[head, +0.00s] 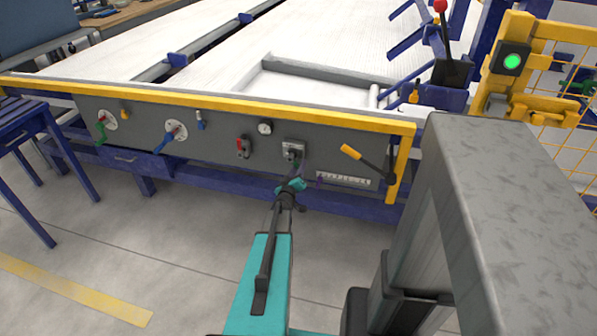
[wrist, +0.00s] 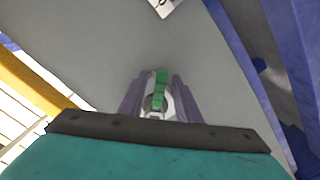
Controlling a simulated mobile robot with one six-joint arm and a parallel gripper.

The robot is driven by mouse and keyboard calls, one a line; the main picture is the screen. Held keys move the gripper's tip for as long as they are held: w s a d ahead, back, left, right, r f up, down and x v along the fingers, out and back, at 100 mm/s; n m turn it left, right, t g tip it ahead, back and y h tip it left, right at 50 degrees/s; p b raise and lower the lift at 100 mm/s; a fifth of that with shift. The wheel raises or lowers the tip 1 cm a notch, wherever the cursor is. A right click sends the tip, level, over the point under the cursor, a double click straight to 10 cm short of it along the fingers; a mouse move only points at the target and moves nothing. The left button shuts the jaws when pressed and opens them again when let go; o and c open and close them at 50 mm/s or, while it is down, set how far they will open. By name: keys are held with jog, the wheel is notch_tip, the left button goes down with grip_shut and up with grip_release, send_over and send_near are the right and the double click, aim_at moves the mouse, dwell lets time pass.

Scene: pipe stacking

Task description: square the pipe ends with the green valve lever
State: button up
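A green lever (wrist: 160,88) shows in the wrist view, between the two purple-grey fingers of my gripper (wrist: 160,100). The fingers stand apart on either side of it, with narrow gaps; contact is not visible. In the head view my gripper (head: 305,174) is at the middle of the grey panel, just below a small grey mount (head: 293,145), and partly hides what is there. Another green lever (head: 102,131) hangs from a round white plate at the panel's left end, far from my gripper.
The grey panel (head: 215,145) also carries a blue lever (head: 165,138), a red switch (head: 243,146), a gauge (head: 265,128) and a yellow-handled lever (head: 353,153). A yellow rail (head: 220,103) runs along its top. A blue bench (head: 25,125) stands left. The floor in front is clear.

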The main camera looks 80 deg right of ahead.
jog(key=shift+a, duration=0.15)
jog(key=w+a, duration=0.1)
jog(key=a, duration=1.2)
jog(key=shift+a+b, duration=0.25)
jog(key=shift+b, duration=0.05)
jog(key=shift+w, duration=0.15)
dwell(1.6)
